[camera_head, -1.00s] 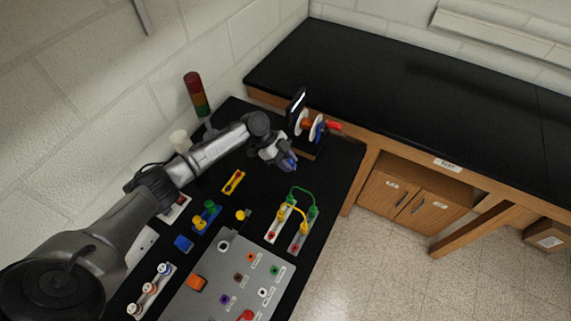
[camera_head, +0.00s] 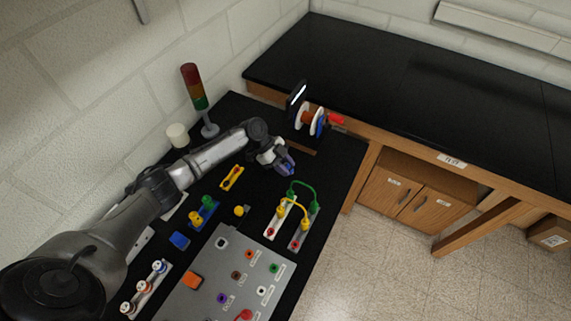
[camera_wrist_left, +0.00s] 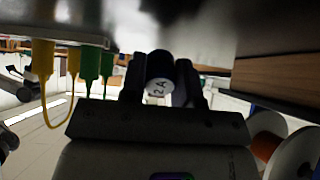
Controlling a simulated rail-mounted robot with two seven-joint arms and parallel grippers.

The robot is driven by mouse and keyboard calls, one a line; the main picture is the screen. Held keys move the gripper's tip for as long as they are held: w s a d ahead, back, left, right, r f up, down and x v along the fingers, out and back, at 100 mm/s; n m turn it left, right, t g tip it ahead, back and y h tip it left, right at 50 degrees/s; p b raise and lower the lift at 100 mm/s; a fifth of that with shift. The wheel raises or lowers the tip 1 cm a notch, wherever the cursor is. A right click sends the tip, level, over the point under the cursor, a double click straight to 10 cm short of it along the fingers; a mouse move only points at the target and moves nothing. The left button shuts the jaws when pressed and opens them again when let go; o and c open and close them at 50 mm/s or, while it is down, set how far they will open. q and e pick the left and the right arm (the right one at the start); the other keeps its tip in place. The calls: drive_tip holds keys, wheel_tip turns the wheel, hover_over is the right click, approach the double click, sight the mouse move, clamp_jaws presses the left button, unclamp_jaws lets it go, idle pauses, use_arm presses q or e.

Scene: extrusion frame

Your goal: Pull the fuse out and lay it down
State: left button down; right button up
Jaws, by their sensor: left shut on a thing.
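My left gripper (camera_head: 284,167) hangs over the far part of the black bench, between the spool stand and the jumper strips. In the left wrist view its two dark fingers (camera_wrist_left: 160,85) are shut on a dark cylindrical fuse (camera_wrist_left: 158,72). The fuse's pale end face reads "2 A". In the head view the fuse is too small to make out clearly. A white strip (camera_head: 148,290) with several capped round posts lies at the near left; I cannot tell whether it is the fuse holder. My right gripper is not in view.
Yellow and green jumper leads (camera_head: 303,184) arch over pale strips beside the gripper. Wire spools (camera_head: 308,121) stand behind it. A yellow clip-like piece (camera_head: 232,177), a grey panel (camera_head: 205,270) and a stack light (camera_head: 195,87) stand around. Dark bench surface near the gripper is bare.

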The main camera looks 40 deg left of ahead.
use_arm(q)
drive_tip(key=shift+f, duration=0.35)
drive_tip(key=c, duration=0.8)
unclamp_jaws()
drive_tip(key=b+v, duration=0.1)
drive_tip(key=v, duration=1.3)
drive_tip(key=shift+d, duration=0.1)
